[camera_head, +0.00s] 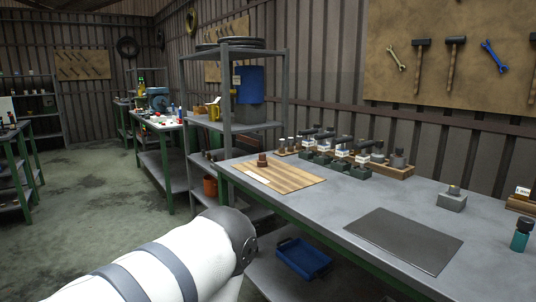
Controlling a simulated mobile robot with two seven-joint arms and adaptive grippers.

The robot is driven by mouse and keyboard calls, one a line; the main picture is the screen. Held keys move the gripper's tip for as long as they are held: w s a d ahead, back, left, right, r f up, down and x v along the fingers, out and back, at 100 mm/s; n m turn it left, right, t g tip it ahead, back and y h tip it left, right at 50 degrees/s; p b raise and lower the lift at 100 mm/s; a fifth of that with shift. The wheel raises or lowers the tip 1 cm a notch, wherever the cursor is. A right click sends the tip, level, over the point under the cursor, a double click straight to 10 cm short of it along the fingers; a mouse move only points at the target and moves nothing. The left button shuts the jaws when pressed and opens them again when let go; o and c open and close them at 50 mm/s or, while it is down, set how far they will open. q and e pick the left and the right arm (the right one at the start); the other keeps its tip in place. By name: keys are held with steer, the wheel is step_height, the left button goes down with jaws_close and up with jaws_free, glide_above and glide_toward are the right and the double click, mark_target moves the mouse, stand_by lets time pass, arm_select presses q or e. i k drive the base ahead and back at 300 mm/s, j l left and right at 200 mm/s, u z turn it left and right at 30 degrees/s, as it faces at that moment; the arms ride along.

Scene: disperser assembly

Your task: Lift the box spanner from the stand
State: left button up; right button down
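A row of small stands and holders (346,162) is at the back of the grey workbench (340,205), with several dark-handled tools upright or lying across them. The tools are small and crowded, so I cannot tell which one is the box spanner. A white arm of mine with a dark joint comes in at the bottom left, in front of the bench's left end. Neither gripper shows in the head view.
A striped wooden board (285,180) with a brown part (262,160) lies at the bench's left. A dark mat (404,240) lies at the front. A grey block (452,200) and a dark green bottle (522,235) stand right. A blue tray (303,258) sits below.

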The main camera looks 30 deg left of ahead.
mark_target(363, 159)
steer(key=u, duration=0.3)
steer(key=i+j+z, duration=0.2)
steer(key=j+z, duration=0.2)
steer(key=j, duration=0.4)
steer(key=i+j+z, duration=0.1)
steer(key=j+z, duration=0.3)
steer(key=j, duration=0.4)
steer(key=j+z, duration=0.4)
steer(key=j, duration=0.4)
